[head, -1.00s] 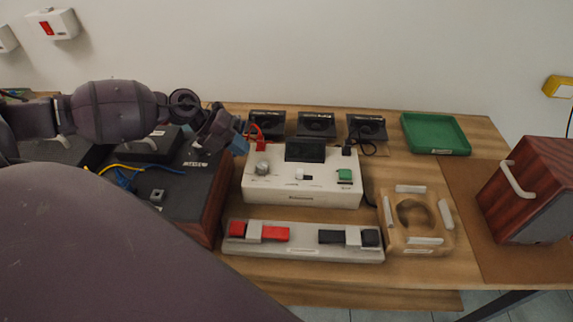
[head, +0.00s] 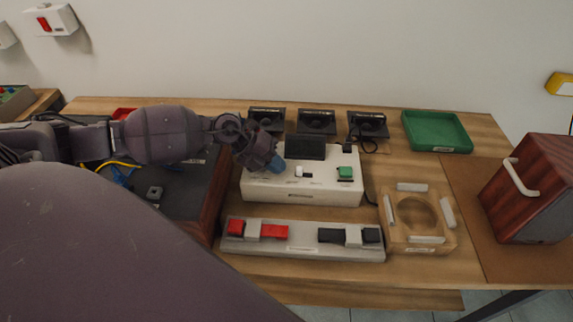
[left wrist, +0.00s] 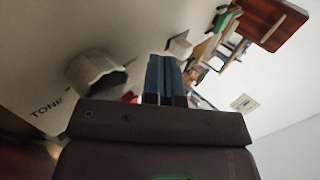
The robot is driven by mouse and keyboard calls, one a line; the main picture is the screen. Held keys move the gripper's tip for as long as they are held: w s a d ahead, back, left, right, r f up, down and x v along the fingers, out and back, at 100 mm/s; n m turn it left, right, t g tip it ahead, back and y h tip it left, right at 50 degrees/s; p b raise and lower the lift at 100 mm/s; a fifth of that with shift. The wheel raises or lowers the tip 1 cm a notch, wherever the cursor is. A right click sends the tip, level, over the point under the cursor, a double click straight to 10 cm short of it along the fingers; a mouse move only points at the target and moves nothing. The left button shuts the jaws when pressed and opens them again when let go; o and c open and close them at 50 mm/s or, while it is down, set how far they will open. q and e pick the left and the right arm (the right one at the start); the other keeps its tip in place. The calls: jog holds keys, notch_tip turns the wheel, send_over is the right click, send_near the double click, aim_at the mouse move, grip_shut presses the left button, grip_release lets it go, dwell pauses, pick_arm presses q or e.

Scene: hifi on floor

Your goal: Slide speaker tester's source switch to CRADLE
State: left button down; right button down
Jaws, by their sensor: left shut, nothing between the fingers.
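The white speaker tester (head: 318,191) sits mid-table with a dark screen (head: 305,148), a small white slide switch (head: 299,171) and a green button (head: 345,172). My left gripper (head: 278,165) is shut and empty over the tester's left part, just left of the switch. It hides the tester's knob in the head view. In the left wrist view, the blue fingertips (left wrist: 166,78) are together between the grey knob (left wrist: 97,72) and the pale switch cap (left wrist: 180,45). I cannot tell whether they touch the cap. My right gripper is not in view.
In front is a grey fixture (head: 300,251) with red and black blocks. A wooden ring holder (head: 392,236), a green tray (head: 437,132) and a wooden speaker box (head: 535,190) are to the right. Several black units (head: 317,121) stand behind. A dark wood-sided unit (head: 208,200) is left.

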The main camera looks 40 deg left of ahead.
aim_at(301, 168)
pick_arm(q)
jog(key=shift+w+d+r, duration=0.1)
jog(key=shift+w+d, duration=0.4)
jog(key=shift+d, duration=0.3)
jog(key=shift+w+d, duration=0.15)
jog(key=shift+d, duration=0.1)
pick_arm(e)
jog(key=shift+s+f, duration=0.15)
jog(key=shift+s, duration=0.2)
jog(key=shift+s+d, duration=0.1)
pick_arm(q)
jog(key=shift+w+d+r+p, duration=0.2)
jog(key=shift+w+d+p, duration=0.15)
jog(key=shift+d+p, duration=0.15)
jog(key=shift+w+d+p, duration=0.35)
jog(key=shift+w+d, duration=0.1)
jog(key=shift+d, duration=0.35)
jog(key=shift+s+f, duration=0.1)
jog(key=shift+f, duration=0.1)
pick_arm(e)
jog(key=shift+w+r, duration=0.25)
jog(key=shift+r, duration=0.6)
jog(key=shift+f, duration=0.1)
